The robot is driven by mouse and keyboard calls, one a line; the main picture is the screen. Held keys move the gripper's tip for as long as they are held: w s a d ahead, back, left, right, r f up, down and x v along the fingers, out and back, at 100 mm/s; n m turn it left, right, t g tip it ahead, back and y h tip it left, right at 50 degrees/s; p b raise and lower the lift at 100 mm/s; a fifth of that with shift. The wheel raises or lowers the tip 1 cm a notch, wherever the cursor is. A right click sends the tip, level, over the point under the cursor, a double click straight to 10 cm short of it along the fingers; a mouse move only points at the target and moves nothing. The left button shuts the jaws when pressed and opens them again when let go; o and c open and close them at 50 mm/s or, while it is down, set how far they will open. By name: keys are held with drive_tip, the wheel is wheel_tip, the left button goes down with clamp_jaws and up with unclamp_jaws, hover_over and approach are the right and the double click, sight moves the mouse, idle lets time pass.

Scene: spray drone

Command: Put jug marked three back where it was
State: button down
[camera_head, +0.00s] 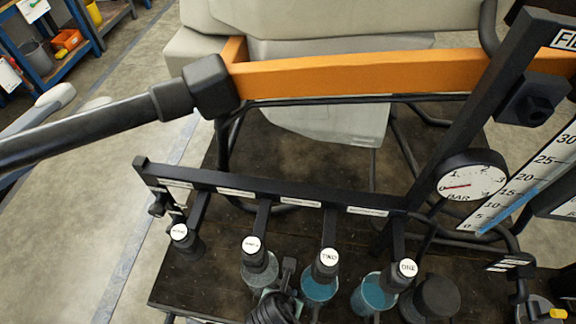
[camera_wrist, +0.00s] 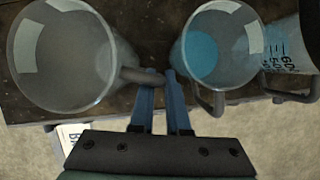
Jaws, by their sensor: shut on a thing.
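The jug held by my gripper (camera_wrist: 160,82) is a clear, seemingly empty jug (camera_wrist: 66,55) at the left of the wrist view. Its handle lies between my two blue fingertips, which are shut on it. In the head view this jug (camera_head: 260,272) is under the second nozzle from the left, whose small round tag (camera_head: 251,244) seems to read THREE. My gripper (camera_head: 277,303) is at its front right. I cannot tell whether the jug's base touches the dark board (camera_head: 205,272). No number shows on the jug itself.
A jug with blue liquid (camera_head: 319,286) stands under the tag TWO, close right of my gripper. Another blue-filled jug (camera_head: 372,293) is under ONE. The leftmost nozzle (camera_head: 188,244) has no jug below it. The black rail (camera_head: 275,191) runs above; a pressure gauge (camera_head: 472,182) is at right.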

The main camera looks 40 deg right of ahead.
wheel_tip(320, 180, down, 3)
drive_tip(key=shift+s+a+r, duration=0.1)
drive_tip(key=shift+r, duration=0.05)
drive_tip(key=c, duration=1.2)
unclamp_jaws()
drive_tip(key=p+v, duration=0.1)
drive_tip(key=v, duration=1.1)
drive_tip(key=shift+p, duration=0.4)
drive_tip(key=shift+s, duration=0.1)
